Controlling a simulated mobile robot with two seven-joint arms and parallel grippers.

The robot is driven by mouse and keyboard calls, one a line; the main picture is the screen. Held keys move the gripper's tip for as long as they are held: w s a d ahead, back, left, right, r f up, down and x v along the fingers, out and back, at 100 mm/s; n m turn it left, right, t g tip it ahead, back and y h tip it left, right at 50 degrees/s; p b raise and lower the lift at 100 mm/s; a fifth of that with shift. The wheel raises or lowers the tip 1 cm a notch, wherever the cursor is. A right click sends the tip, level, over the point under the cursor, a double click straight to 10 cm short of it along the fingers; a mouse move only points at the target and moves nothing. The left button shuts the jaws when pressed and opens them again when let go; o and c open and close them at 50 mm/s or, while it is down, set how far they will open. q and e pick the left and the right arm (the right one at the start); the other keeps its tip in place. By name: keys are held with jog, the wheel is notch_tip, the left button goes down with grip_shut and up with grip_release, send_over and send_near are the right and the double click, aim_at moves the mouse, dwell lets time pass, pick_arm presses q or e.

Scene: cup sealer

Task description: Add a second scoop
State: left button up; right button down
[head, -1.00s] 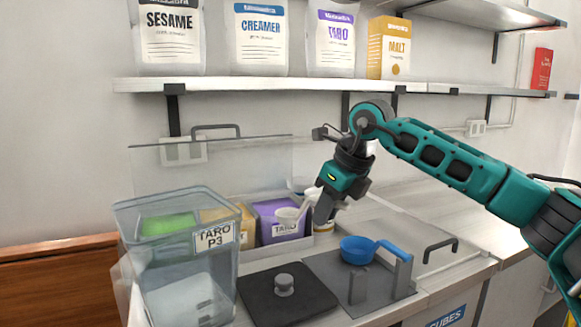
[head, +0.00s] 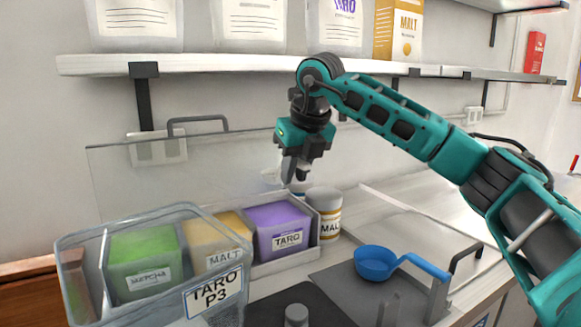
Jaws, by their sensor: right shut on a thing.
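A clear container (head: 217,318) labelled TARO P3 stands at the front left, apart from the gripper. A blue scoop (head: 374,265) rests on a grey plate on the right, its handle pointing right. My left gripper is not in view.
Green matcha (head: 146,252) and yellow malt (head: 215,235) tubs sit left of the taro tub. A malt can (head: 325,213) stands right of it. A clear upright panel (head: 180,185) and a shelf (head: 230,65) are behind.

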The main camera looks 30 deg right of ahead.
pick_arm(q)
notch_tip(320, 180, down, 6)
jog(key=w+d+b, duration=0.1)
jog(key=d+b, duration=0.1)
jog(key=b, duration=0.6)
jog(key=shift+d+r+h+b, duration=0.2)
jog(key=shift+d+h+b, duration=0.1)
pick_arm(e)
notch_tip(320, 180, down, 12)
jog(key=shift+s+f, duration=0.1)
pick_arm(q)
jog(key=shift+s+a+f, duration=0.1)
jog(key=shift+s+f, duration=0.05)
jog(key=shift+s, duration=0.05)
pick_arm(e)
jog(key=shift+f, duration=0.2)
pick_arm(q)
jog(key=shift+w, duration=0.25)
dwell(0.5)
